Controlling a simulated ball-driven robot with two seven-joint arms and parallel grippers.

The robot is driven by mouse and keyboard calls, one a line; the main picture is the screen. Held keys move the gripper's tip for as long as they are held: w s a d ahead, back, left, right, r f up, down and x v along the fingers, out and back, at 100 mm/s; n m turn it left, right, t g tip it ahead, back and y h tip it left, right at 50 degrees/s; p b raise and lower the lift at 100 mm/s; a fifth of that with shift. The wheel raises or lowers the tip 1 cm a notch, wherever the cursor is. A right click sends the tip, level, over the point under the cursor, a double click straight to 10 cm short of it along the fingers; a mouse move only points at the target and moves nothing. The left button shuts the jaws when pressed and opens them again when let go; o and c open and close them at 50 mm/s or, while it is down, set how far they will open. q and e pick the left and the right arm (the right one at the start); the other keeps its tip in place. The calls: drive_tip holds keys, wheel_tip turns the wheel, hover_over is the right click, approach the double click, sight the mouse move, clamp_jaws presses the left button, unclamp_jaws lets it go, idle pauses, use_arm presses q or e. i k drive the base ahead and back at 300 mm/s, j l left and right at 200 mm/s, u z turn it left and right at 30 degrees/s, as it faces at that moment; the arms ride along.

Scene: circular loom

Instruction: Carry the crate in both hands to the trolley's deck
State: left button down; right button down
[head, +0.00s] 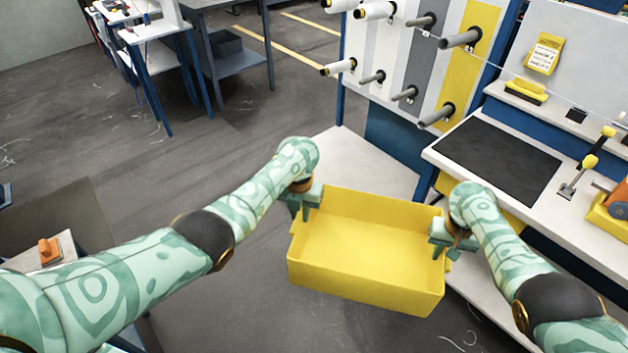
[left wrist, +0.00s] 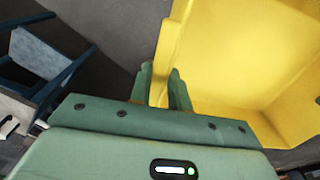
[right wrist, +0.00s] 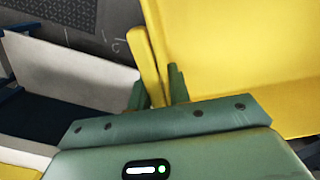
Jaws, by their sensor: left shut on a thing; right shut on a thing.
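The yellow crate (head: 365,292) is open-topped and looks empty inside. It is held between my two arms in the head view, in front of the bench. My left gripper (head: 303,203) is shut on the crate's left wall; the left wrist view shows the fingers (left wrist: 166,90) on either side of the yellow wall (left wrist: 172,45). My right gripper (head: 447,243) is shut on the crate's right wall; the right wrist view shows its fingers (right wrist: 157,92) gripping the wall (right wrist: 150,55). The crate appears roughly level. I cannot make out which surface is the trolley's deck.
A workbench with a black mat (head: 497,160) stands at the right. A pegboard rack with rods and white spools (head: 375,12) rises behind a low pale surface (head: 365,165). Blue-legged tables (head: 232,65) stand at the back left. Open grey floor (head: 200,150) lies left of the crate.

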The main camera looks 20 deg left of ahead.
sight(351, 183)
drive_tip(key=i+j+u, duration=0.1)
drive_tip(key=u, duration=0.8)
drive_tip(key=i+u, duration=0.2)
drive_tip(key=u, duration=0.25)
drive_tip(key=i+j, duration=0.1)
drive_tip(key=i, duration=1.35)
drive_tip(key=i+j+z, duration=0.2)
drive_tip(key=i, duration=0.4)
drive_tip(key=i+z, duration=0.2)
drive_tip(key=i, duration=0.35)
drive_tip(key=z, duration=2.05)
